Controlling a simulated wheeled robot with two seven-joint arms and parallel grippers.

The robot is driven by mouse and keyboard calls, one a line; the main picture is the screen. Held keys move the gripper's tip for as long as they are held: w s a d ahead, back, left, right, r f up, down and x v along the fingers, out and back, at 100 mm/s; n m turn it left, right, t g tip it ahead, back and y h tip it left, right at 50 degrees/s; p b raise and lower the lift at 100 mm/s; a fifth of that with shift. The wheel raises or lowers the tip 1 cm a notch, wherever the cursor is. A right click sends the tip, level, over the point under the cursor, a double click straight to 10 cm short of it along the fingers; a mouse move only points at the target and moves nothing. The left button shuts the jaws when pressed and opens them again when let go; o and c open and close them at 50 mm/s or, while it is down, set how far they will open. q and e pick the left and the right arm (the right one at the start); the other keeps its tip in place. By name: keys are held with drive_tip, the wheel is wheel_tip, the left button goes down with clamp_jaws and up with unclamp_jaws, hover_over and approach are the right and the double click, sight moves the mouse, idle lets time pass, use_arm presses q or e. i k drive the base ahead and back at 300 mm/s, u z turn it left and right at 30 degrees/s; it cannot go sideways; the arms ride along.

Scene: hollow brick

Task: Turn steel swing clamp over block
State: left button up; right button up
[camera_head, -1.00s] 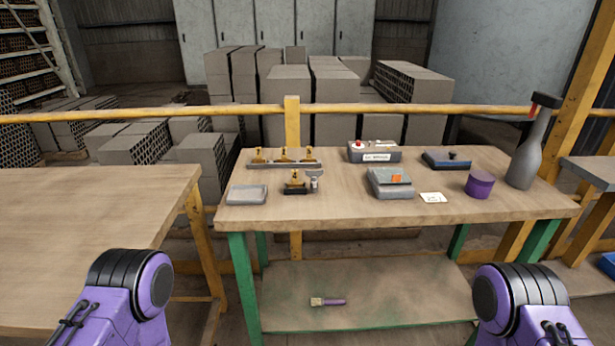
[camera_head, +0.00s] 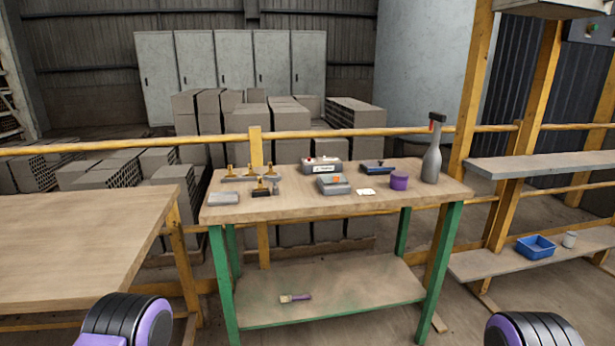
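Several small brass-coloured fixtures (camera_head: 252,171) stand in a row at the back left of the workbench (camera_head: 330,206). A separate brass and black one (camera_head: 260,188) stands in front of them, with a small silvery piece (camera_head: 276,187) close at its right. These are too small for me to tell which is the steel swing clamp or how it is turned. A flat grey block (camera_head: 224,198) lies at the bench's front left corner. Neither gripper shows; only purple and black parts of my arms reach in at the bottom corners, far from the bench.
On the bench are a grey device with an orange patch (camera_head: 334,185), a labelled box (camera_head: 322,166), a blue-black tray (camera_head: 377,166), a purple tin (camera_head: 399,181) and a grey bottle (camera_head: 431,160). A brush (camera_head: 295,298) lies below. Another table (camera_head: 80,240) stands left.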

sight(275, 179)
drive_tip(key=z, duration=0.7)
drive_tip(key=i, duration=0.95)
drive_tip(key=u, duration=0.65)
